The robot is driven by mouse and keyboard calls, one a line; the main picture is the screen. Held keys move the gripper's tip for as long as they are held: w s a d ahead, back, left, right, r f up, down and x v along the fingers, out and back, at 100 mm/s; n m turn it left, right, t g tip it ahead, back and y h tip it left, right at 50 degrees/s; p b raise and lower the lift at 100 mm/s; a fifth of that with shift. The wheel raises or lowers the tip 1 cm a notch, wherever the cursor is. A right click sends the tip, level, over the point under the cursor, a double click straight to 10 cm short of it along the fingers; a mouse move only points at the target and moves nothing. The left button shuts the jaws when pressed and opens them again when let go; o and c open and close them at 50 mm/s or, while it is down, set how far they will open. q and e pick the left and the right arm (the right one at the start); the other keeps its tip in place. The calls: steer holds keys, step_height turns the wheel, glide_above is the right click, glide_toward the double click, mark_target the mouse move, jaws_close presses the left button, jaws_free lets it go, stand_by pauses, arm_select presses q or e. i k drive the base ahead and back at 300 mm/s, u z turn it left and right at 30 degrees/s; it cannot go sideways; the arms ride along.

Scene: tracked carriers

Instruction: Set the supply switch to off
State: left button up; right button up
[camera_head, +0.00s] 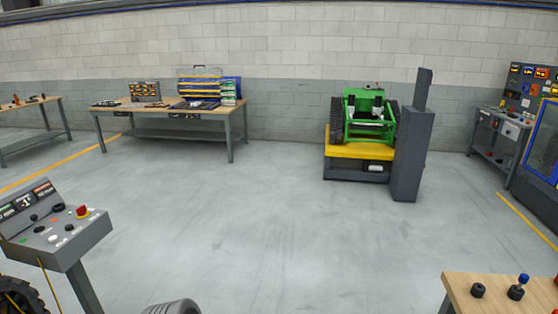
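No supply switch can be picked out for certain at this size. A grey control console (58,240) stands at the lower left, with a sloped top bearing a red mushroom button (82,211), dark knobs and small coloured buttons. A dark grey cabinet (411,155) stands beside the green tracked carrier (363,115); no switch shows clearly on it. At the right edge a panel with several coloured displays (530,80) stands above a grey bench. Neither of my grippers is in view.
The carrier rests on a yellow-topped lift (358,151). A workbench (165,107) with tools stands along the back wall. A wooden table (500,289) with knobs is at the lower right. The middle floor (270,230) is clear. A ridged grey object (172,307) shows at the bottom edge.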

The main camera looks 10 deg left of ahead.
mark_target(81, 210)
steer(key=u, duration=0.4)
steer(key=i, duration=1.95)
steer(key=u, duration=1.75)
steer(key=i, duration=1.15)
steer(key=u, duration=1.1)
